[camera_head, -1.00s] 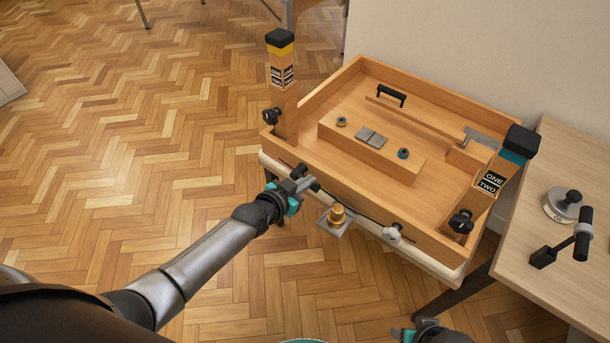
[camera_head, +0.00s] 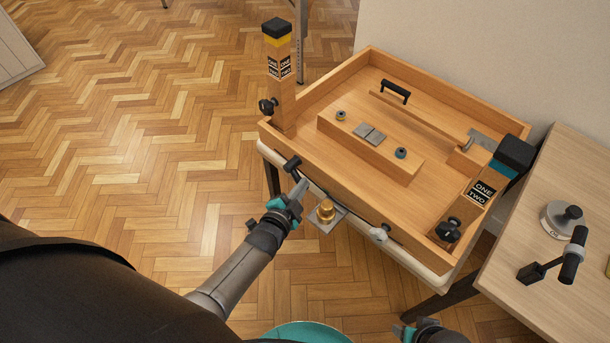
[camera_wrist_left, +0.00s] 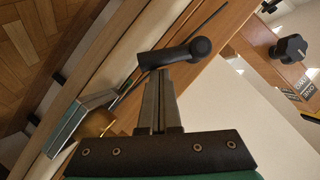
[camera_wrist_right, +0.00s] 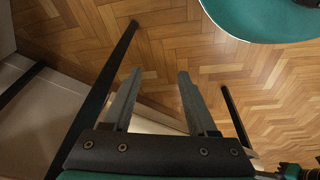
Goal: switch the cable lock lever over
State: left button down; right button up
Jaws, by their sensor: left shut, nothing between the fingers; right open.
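The black lever (camera_head: 291,163), which I take for the cable lock lever, sits on the front wall of the wooden box, near its left end. A thin dark cable (camera_head: 335,201) runs along that wall to the right. My left gripper (camera_head: 302,184) is shut and empty just below the lever. In the left wrist view the black bar of the lever (camera_wrist_left: 175,54) lies across the tips of the shut fingers (camera_wrist_left: 158,78); I cannot tell whether they touch. My right gripper (camera_head: 424,330) is low at the bottom edge, open and empty in its wrist view (camera_wrist_right: 155,80).
A brass knob on a plate (camera_head: 326,211) and a white knob (camera_head: 378,234) stick out from the box front (camera_head: 410,245). Two posts (camera_head: 281,80) (camera_head: 485,190) rise at its ends. A side table (camera_head: 500,265) with a black-handled tool (camera_head: 560,262) stands right.

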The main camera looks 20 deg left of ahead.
notch_tip(320, 180, up, 12)
jog(key=w+t+b, duration=0.2)
jog(key=b, duration=0.4)
pick_arm(q)
jog(key=shift+w+a+f+m+t+y+b, duration=0.15)
jog(key=shift+a+f+m+t+y, duration=0.25)
jog(key=shift+f+m, duration=0.3)
jog(key=shift+w+a+f+m+t+y+b, duration=0.1)
jog(key=shift+a+f+m+t+y, duration=0.15)
jog(key=shift+a+f+m, duration=0.4)
jog(key=shift+w+a+f+m+t+y+b, duration=0.15)
jog(key=shift+a+f+m+t+y, duration=0.15)
jog(key=shift+f+m, duration=0.4)
pick_arm(e)
jog(key=shift+w+a+f+t+y, duration=0.25)
jog(key=shift+w+a+t+y, duration=0.15)
jog(key=shift+w+a+t, duration=0.35)
jog(key=shift+w+a+f+t+y, duration=0.2)
jog(key=shift+w+a+t+y, duration=0.3)
jog(key=shift+w+a, duration=0.4)
pick_arm(q)
jog(key=shift+f, duration=0.2)
